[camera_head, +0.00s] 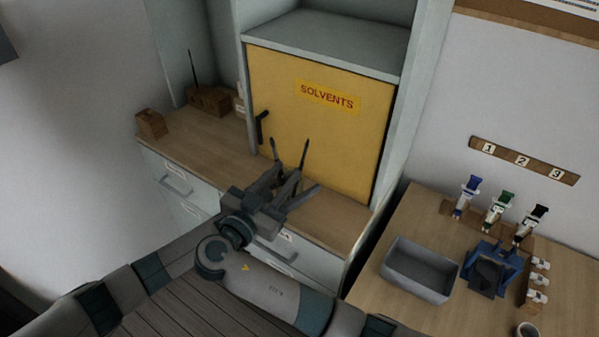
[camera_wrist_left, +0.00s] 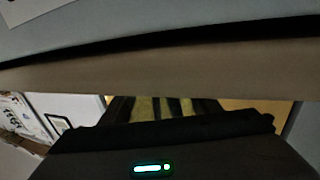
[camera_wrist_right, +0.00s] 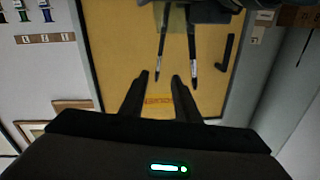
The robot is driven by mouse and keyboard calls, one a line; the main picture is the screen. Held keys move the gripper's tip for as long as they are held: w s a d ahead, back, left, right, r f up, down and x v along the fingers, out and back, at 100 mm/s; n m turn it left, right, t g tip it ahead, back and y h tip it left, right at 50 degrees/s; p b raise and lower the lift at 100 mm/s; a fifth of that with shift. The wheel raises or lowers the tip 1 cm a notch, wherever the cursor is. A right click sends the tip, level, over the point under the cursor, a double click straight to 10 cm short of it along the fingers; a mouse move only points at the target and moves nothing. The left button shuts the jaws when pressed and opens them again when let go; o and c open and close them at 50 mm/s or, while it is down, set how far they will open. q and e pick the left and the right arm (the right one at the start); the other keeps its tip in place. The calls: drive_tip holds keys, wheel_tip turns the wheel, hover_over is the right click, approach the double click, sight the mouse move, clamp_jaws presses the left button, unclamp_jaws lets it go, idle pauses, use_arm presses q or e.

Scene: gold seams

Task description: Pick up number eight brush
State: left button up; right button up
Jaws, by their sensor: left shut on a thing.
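Two thin dark brushes (camera_wrist_right: 192,55) stand side by side with pale bands on their handles. The right wrist view is upside down, so they point up. A pale see-through piece, apparently a clear jar (camera_wrist_right: 178,18), shows around their lower part; its outline is unclear. In the head view the brushes (camera_head: 304,153) stand in front of the yellow door. My left gripper (camera_wrist_right: 200,8) is shut on the jar. My right gripper (camera_wrist_right: 159,100) is open and empty, facing the brushes with a gap. In the head view the grippers overlap. No brush number is readable.
The yellow solvents cabinet (camera_head: 330,135) stands behind a wooden counter (camera_head: 190,140). At the right, a table holds a grey bin (camera_head: 418,270), a blue stand (camera_head: 490,270) and several coloured tubes (camera_head: 498,208). A numbered board (camera_head: 523,160) hangs above. The counter's left part has free room.

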sight(304, 154)
drive_tip(key=x, duration=0.4)
drive_tip(key=shift+w+d, duration=0.15)
drive_tip(key=shift+w, duration=0.2)
drive_tip(key=shift+d, duration=0.1)
drive_tip(key=shift+f+x, duration=0.15)
drive_tip(key=shift+x, duration=1.15)
drive_tip(key=shift+f+x, duration=0.2)
drive_tip(key=shift+x, duration=1.1)
clamp_jaws()
